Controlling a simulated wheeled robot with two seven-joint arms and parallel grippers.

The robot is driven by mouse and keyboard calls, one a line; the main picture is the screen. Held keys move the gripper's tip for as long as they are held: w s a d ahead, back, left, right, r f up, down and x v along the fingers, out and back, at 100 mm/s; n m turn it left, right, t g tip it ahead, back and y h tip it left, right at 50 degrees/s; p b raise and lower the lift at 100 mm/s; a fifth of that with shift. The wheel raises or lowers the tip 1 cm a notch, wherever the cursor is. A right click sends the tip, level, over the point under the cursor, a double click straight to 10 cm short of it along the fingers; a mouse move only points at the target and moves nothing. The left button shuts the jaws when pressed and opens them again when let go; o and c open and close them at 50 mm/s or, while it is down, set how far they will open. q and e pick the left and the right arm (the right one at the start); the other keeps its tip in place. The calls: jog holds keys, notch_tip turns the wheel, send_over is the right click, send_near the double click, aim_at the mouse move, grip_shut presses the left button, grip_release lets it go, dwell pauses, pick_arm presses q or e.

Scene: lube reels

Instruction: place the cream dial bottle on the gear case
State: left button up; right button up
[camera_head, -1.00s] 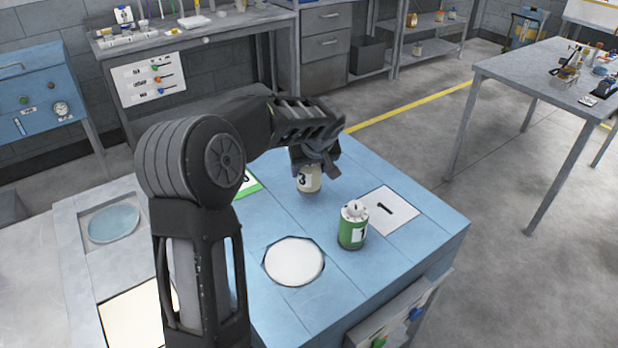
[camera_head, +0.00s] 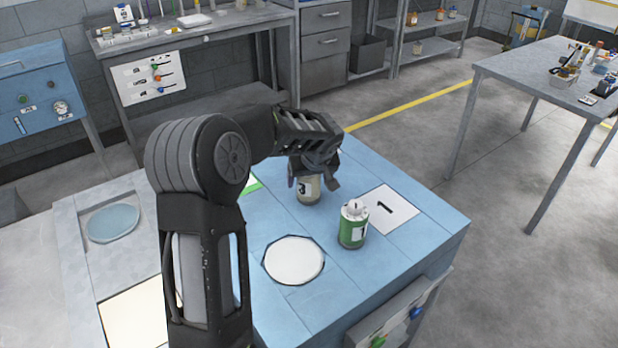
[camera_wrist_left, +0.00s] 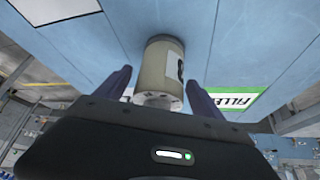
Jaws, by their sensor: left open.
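The cream bottle (camera_head: 308,191), with a white label reading 3, stands upright on the blue top (camera_head: 345,285); my gripper hides its upper part in the head view. My left gripper (camera_head: 314,175) is over it with its fingers open. In the left wrist view the cream bottle (camera_wrist_left: 161,67) is between the two parted fingers of the left gripper (camera_wrist_left: 158,78), with a gap on each side. I cannot tell which surface is the gear case. My right gripper is not in view.
A green bottle (camera_head: 353,226) stands close to the right, beside a white card marked 1 (camera_head: 388,208). A white disc (camera_head: 294,261) lies on the blue top in front. A green-edged card (camera_wrist_left: 235,101) lies near the cream bottle. The top's right front is clear.

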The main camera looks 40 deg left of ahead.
pick_arm(q)
jog(key=shift+r, duration=0.25)
jog(key=b+v, duration=0.1)
jog(key=v, duration=1)
jog(key=shift+s+d+r, duration=0.15)
jog(key=shift+s+r, duration=0.05)
jog(key=shift+r, duration=0.15)
dwell(0.3)
